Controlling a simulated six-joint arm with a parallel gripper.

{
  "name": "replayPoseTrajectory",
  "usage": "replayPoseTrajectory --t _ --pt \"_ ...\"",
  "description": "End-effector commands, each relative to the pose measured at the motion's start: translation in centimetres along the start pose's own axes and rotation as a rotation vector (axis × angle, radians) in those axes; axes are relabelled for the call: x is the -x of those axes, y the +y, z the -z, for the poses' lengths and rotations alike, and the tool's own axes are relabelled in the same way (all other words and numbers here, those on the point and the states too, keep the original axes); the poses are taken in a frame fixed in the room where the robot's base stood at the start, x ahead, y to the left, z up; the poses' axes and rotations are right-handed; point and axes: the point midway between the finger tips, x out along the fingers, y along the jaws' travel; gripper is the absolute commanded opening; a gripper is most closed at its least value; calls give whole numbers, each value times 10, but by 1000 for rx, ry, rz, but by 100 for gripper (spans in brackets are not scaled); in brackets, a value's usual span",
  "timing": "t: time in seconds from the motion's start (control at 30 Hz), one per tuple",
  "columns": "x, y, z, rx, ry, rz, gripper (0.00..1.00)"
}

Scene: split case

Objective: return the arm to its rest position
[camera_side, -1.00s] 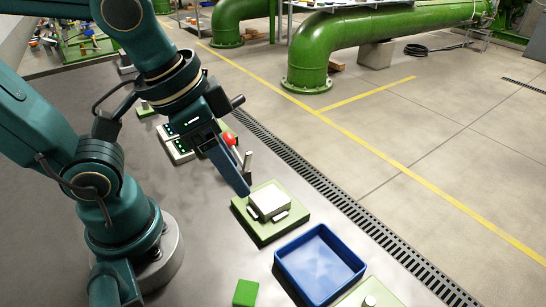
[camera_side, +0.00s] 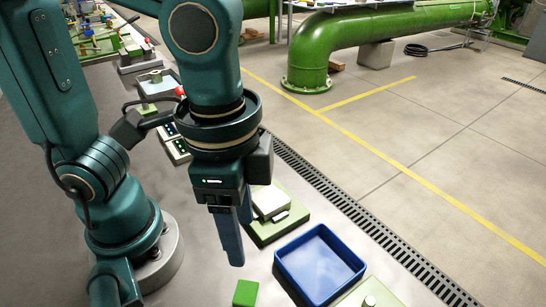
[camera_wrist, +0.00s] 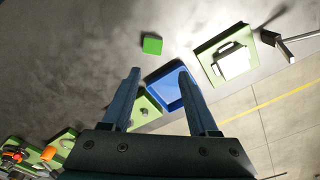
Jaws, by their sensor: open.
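My gripper (camera_side: 240,243) hangs in front of my arm in the side view, fingers pointing down above the grey bench. In the wrist view my gripper (camera_wrist: 159,74) has its two blue fingers well apart, with nothing between them held. The fixture with a white block on a green base (camera_side: 268,203) is behind and right of my fingers, partly hidden by them. It also shows whole in the wrist view (camera_wrist: 206,51). My gripper is apart from it.
A blue tray (camera_side: 286,275) stands right of my gripper, with a small green block (camera_side: 245,293) nearby. A green board with a peg (camera_side: 350,301) is at the lower edge. Control boxes (camera_side: 176,150) stand farther back. Bare bench lies left of my fingers.

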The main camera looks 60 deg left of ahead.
Motion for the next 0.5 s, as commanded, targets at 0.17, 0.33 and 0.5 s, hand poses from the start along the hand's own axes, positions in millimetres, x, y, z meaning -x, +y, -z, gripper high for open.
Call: replayPoseTrajectory --t 0.17,0.33,0.5 --pt "0 -1 0 4 1 0 60" --pt "10 -21 1 106 55 8 60" --pt "25 -63 -14 352 196 53 60"
